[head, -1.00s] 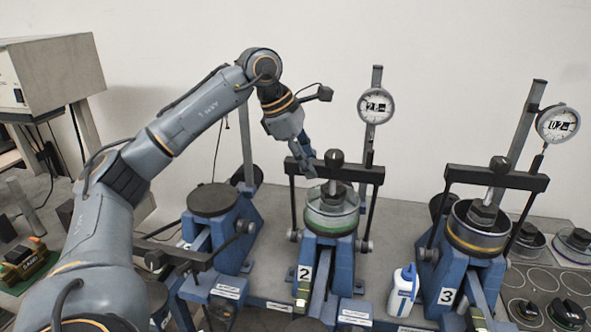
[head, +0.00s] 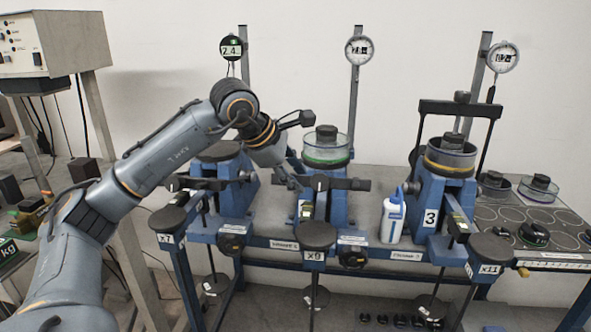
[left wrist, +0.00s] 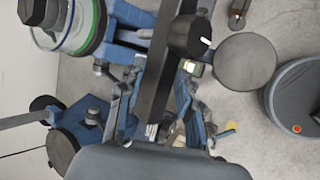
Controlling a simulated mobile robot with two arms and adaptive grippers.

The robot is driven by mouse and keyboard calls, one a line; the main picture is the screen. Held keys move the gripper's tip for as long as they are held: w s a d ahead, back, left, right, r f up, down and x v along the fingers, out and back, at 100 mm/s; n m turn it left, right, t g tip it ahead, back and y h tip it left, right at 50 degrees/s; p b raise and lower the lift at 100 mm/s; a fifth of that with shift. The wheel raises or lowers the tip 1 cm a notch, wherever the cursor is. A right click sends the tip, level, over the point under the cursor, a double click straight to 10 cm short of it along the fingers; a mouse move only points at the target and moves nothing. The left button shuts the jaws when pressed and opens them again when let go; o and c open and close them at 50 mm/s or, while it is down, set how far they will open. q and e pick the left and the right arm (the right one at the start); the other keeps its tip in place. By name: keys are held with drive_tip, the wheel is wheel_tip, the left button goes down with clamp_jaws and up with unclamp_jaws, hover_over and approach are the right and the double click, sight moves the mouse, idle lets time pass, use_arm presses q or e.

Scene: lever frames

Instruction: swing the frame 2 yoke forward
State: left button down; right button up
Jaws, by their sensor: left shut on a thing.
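The frame 2 yoke (head: 348,184) is a black crossbar with a round knob at its middle. It lies low in front of frame 2 (head: 335,212), swung forward from the cell. The cell (head: 325,151), with a green ring and dark cap, stands uncovered behind it. My left gripper (head: 297,181) is shut on the yoke near the bar's left end; its fingertips are hard to make out. In the left wrist view the yoke bar (left wrist: 160,75) runs up from my gripper's body, with the cell (left wrist: 75,25) at the upper left. My right gripper is not in view.
Frame 1's yoke (head: 200,184) is also forward. Frame 3's yoke (head: 460,108) stands upright over its cell. A white and blue bottle (head: 393,218) stands between frames 2 and 3. A round hanger plate (head: 317,236) sits just below the frame 2 yoke.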

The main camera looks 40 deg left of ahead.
use_arm(q)
drive_tip(key=shift+s+d+f+b, duration=0.15)
drive_tip(key=shift+s+f+b, duration=0.1)
drive_tip(key=shift+f, duration=0.3)
drive_tip(key=shift+s+d+f+b, duration=0.1)
drive_tip(key=shift+s+f+b, duration=0.1)
drive_tip(key=shift+f, duration=0.4)
drive_tip(key=shift+s+d+f+b, duration=0.15)
drive_tip(key=shift+s+f+b, duration=0.1)
drive_tip(key=shift+f, duration=0.3)
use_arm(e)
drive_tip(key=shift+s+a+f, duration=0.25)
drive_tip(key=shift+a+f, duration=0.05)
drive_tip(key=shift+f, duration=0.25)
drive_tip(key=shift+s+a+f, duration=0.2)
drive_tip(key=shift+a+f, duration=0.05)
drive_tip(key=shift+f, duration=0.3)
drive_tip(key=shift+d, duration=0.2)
use_arm(q)
drive_tip(key=c, duration=1.3)
unclamp_jaws()
drive_tip(key=shift+o, duration=0.9)
drive_tip(key=shift+w+a, duration=0.1)
drive_tip(key=shift+w, duration=0.15)
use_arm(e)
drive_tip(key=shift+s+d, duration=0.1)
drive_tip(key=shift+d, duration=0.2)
